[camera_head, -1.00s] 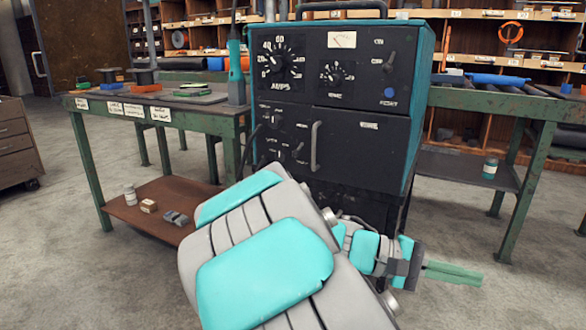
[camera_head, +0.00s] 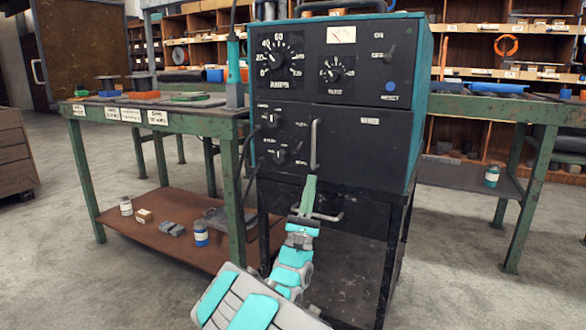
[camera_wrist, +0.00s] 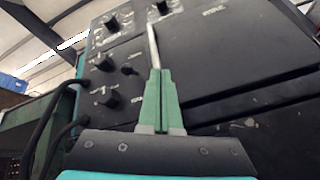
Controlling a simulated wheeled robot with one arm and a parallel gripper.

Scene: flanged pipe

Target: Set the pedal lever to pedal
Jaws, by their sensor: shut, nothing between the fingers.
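The dark machine with teal sides (camera_head: 345,150) stands in the middle of the head view. Its lower-left panel carries an upper knob (camera_head: 271,119) and a lower knob (camera_head: 281,155), with small labels too blurred to read, so I cannot tell which is the pedal lever. In the wrist view an upper knob (camera_wrist: 103,63) and a lower knob (camera_wrist: 108,97) show left of my fingers. My gripper (camera_head: 311,178) has its green fingers shut together and empty, pointing up in front of the machine, just below the vertical bar handle (camera_head: 315,145). My gripper also fills the wrist view's lower middle (camera_wrist: 160,75).
A large amps dial (camera_head: 276,61), a smaller dial (camera_head: 334,74), an on switch (camera_head: 390,55) and a blue reset button (camera_head: 389,86) are higher on the face. Cables hang at the machine's left edge. A green bench (camera_head: 230,125) stands close on the left.

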